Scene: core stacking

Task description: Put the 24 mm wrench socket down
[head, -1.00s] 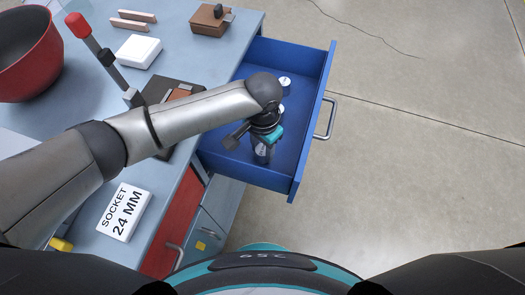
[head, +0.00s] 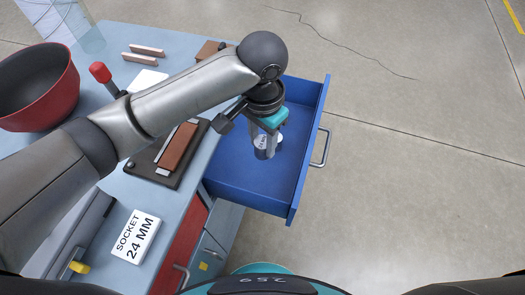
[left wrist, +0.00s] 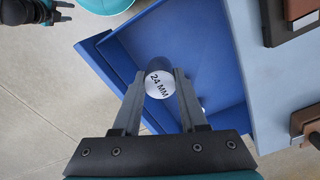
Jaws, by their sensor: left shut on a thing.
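The 24 mm wrench socket (left wrist: 158,85) shows its white "24 MM" end between the two fingers in the left wrist view. In the head view the socket (head: 264,150) is a dark cylinder with a pale top. My left gripper (head: 268,138) is shut on it, over the floor of the open blue drawer (head: 235,185). I cannot tell whether the socket touches the drawer floor. A dark part at the top left of the left wrist view looks like my right gripper (left wrist: 35,12); its jaws are unclear.
A white "SOCKET 24 MM" card (head: 137,237) lies on the blue-grey bench top. A small white-topped thing (left wrist: 203,109) shows in the drawer, partly hidden by a finger. A red bowl (head: 38,88) and a dark case (head: 165,165) sit on the bench. The drawer's near part is clear.

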